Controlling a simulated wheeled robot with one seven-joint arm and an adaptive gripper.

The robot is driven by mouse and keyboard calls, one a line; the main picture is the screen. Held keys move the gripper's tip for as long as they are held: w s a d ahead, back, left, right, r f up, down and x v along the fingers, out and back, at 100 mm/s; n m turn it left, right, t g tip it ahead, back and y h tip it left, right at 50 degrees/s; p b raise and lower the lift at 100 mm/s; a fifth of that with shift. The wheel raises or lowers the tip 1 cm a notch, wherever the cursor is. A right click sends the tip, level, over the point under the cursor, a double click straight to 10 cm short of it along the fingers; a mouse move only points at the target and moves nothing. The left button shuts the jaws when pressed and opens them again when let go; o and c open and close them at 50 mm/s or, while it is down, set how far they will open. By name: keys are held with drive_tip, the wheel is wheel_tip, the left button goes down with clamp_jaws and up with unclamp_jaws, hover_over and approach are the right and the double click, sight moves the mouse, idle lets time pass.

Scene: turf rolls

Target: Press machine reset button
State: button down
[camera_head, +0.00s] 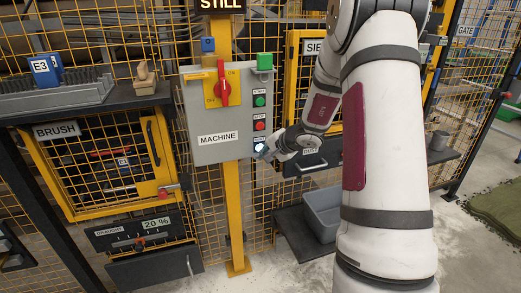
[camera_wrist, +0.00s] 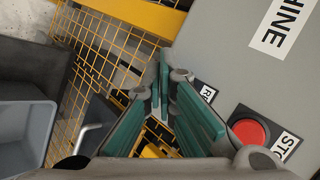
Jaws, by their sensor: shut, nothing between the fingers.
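The grey machine panel (camera_head: 205,110) hangs on a yellow post, with its MACHINE label readable. On its right side are a green START button (camera_head: 260,101), a red STOP button (camera_head: 259,126) and a pale, bluish-white button (camera_head: 259,147) at the bottom. My gripper (camera_head: 266,153) is shut and empty, its tips right at that lowest button; I cannot tell whether they touch it. In the wrist view, the teal-padded fingers (camera_wrist: 166,85) are together beside a partly covered label starting with R (camera_wrist: 207,92). The button beside that label is hidden behind the fingers. The STOP button (camera_wrist: 249,132) is beside my gripper.
A red rotary switch (camera_head: 222,82) is on the panel's upper part. Yellow mesh fencing (camera_head: 205,210) runs behind. A grey bin (camera_head: 322,212) sits low to the right. The BRUSH cabinet (camera_head: 105,160) stands at left, a turf roll (camera_head: 497,208) at far right.

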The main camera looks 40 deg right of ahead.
drive_tip(key=shift+w, duration=0.1)
drive_tip(key=shift+w+d+b, duration=0.1)
drive_tip(key=shift+w+b, duration=0.25)
drive_tip(key=shift+w+d, duration=0.1)
drive_tip(key=shift+w, duration=0.3)
idle(0.7)
drive_tip(key=shift+s+b, duration=0.15)
drive_tip(key=shift+b, duration=0.2)
drive_tip(key=shift+s+a+b, duration=0.2)
drive_tip(key=shift+s+b, duration=0.35)
drive_tip(key=shift+s, duration=0.15)
drive_tip(key=shift+s, duration=0.1)
drive_tip(key=s+b, duration=0.1)
drive_tip(key=s, duration=0.1)
drive_tip(key=s+a+b, duration=0.1)
drive_tip(key=s+b, duration=0.1)
drive_tip(key=shift+s+a, duration=0.2)
drive_tip(key=shift+s, duration=0.1)
